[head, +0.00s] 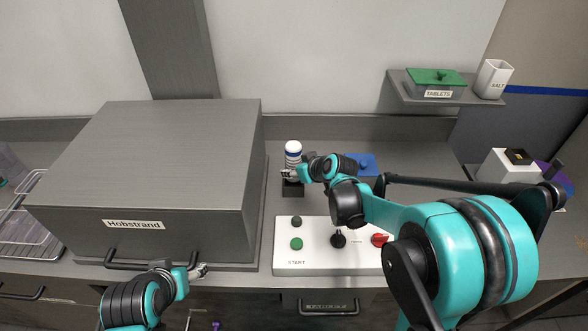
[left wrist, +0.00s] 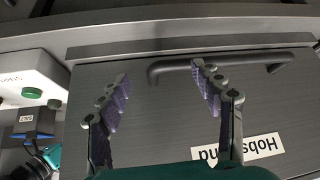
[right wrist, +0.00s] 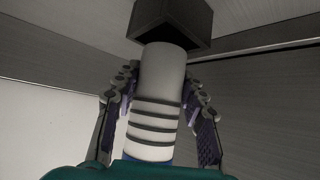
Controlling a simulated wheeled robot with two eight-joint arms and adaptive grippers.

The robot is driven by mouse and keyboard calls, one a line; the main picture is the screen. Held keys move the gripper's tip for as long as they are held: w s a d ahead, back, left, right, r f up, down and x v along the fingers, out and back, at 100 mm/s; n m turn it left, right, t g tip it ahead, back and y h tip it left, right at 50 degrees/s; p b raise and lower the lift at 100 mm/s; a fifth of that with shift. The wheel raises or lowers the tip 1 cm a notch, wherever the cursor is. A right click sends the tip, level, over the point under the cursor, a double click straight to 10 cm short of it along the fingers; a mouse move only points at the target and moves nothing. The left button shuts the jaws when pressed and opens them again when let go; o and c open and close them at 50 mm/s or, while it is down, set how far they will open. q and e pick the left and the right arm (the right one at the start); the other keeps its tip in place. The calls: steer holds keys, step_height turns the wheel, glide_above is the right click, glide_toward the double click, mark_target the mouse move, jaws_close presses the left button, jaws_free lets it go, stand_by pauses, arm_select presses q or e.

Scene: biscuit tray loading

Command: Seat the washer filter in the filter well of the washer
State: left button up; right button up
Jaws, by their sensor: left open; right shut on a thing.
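The filter, a white cylinder with dark rings and a blue band, stands upright in the head view (head: 293,149) and the right wrist view (right wrist: 153,110). My right gripper (head: 290,175) is shut around it. A dark square block (head: 292,189) is right under the filter and also shows at its far end in the right wrist view (right wrist: 172,22). I cannot tell whether the filter is inside or on it. The closed grey washer hood (head: 150,150) reads Hobstrand. My left gripper (head: 203,271) is open and empty, near the hood's front handle (left wrist: 225,62). No filter well is clearly identifiable.
A white START panel (head: 283,256) with knobs lies at the front centre. A blue object (head: 363,164) stands behind my right arm. A wire rack (head: 30,238) is at left.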

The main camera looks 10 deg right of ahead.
steer(key=shift+f+b, duration=0.85)
steer(key=shift+f, duration=0.15)
stand_by(0.8)
steer(key=shift+r+p, duration=0.6)
steer(key=shift+r, duration=0.15)
steer(key=shift+f+b, duration=0.85)
steer(key=shift+f, duration=0.05)
stand_by(1.1)
steer(key=o, duration=1.2)
steer(key=shift+o, duration=0.2)
steer(key=shift+r, duration=0.1)
steer(key=v, duration=1.2)
